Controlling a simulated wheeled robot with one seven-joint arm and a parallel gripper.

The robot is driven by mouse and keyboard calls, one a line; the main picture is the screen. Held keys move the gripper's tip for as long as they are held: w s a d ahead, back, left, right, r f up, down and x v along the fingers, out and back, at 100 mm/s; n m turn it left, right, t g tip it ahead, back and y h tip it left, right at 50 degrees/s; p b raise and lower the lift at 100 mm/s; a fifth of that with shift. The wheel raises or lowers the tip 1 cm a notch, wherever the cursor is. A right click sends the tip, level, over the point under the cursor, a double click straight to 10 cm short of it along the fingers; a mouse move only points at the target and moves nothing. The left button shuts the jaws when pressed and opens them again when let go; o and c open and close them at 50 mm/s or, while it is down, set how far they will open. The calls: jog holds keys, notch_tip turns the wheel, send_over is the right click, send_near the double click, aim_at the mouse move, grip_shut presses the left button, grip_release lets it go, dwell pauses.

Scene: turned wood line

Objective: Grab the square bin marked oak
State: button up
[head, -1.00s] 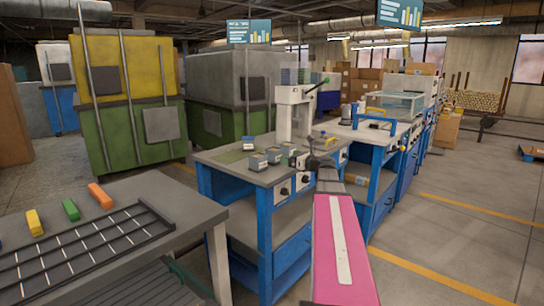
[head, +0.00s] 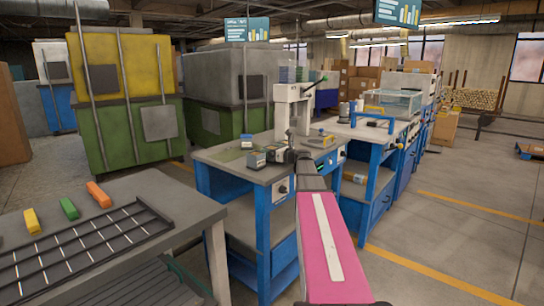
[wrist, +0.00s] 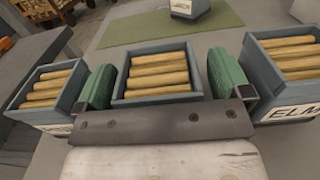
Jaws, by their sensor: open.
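In the wrist view, a blue-grey square bin (wrist: 158,98) holding wooden dowels stands between the two green-padded fingers of my open gripper (wrist: 160,78). The fingers are on either side of it; I cannot tell whether they touch it. Its label is hidden by my gripper. A similar bin marked ELM (wrist: 292,98) is at the right. Another bin (wrist: 42,113) is at the left, its label too cut off to read. In the head view, my gripper (head: 290,156) is over the blue workbench (head: 222,157) and hides part of the bin row.
A grey press (head: 293,112) rises behind the bins. A table (head: 150,190) with a black rack (head: 85,245) is at the left. Floor to the right is open.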

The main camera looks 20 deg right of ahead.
jog(key=c, duration=1.1)
jog(key=shift+r, duration=0.1)
